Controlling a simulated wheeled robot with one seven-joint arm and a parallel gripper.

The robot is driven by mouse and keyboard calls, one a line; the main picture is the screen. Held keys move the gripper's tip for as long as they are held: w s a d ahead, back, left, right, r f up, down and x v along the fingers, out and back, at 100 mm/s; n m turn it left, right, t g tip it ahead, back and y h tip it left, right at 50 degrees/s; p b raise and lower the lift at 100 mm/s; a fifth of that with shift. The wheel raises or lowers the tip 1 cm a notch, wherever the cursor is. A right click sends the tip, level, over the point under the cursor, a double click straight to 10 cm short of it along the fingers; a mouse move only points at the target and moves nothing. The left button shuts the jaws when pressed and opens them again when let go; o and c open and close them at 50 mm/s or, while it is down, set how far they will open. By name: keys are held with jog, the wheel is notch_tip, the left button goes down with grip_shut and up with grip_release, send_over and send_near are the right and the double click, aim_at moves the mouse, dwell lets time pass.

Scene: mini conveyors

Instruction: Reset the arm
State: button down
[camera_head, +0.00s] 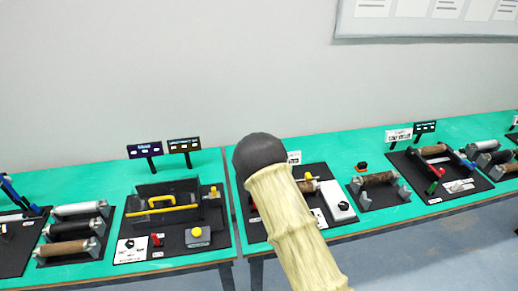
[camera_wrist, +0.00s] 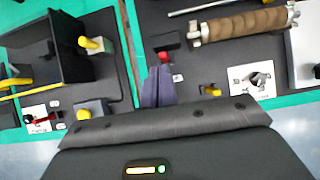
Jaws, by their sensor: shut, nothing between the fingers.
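My gripper (camera_wrist: 158,87) shows in the wrist view with its two dark fingers together and nothing between them. In the head view my arm rises from the bottom centre in a pale ribbed sleeve with a dark rounded end, and the fingers are hidden there. The arm covers part of the middle station.
The green table (camera_head: 100,179) runs along the wall with several mini conveyor stations. A black bin (camera_head: 163,190) with a yellow handle stands left of my arm. A brown roller (camera_wrist: 243,24) lies right of my fingers. A whiteboard (camera_head: 430,20) hangs above.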

jog(key=s+d+r+m+h+b, duration=0.1)
jog(key=s+d+r+m+b, duration=0.1)
jog(key=s+d+r+m, duration=0.6)
jog(key=s+d+r+m+h+b, duration=0.1)
jog(key=s+d+r+m+b, duration=0.15)
jog(key=d+m, duration=0.7)
jog(key=s+r+m+g+b, duration=0.2)
jog(key=s+m+g, duration=0.1)
jog(key=s+m, duration=1.8)
jog(key=shift+s+d+r+g+y, duration=0.2)
jog(key=shift+s+d+g+y, duration=0.15)
jog(key=shift+s, duration=0.5)
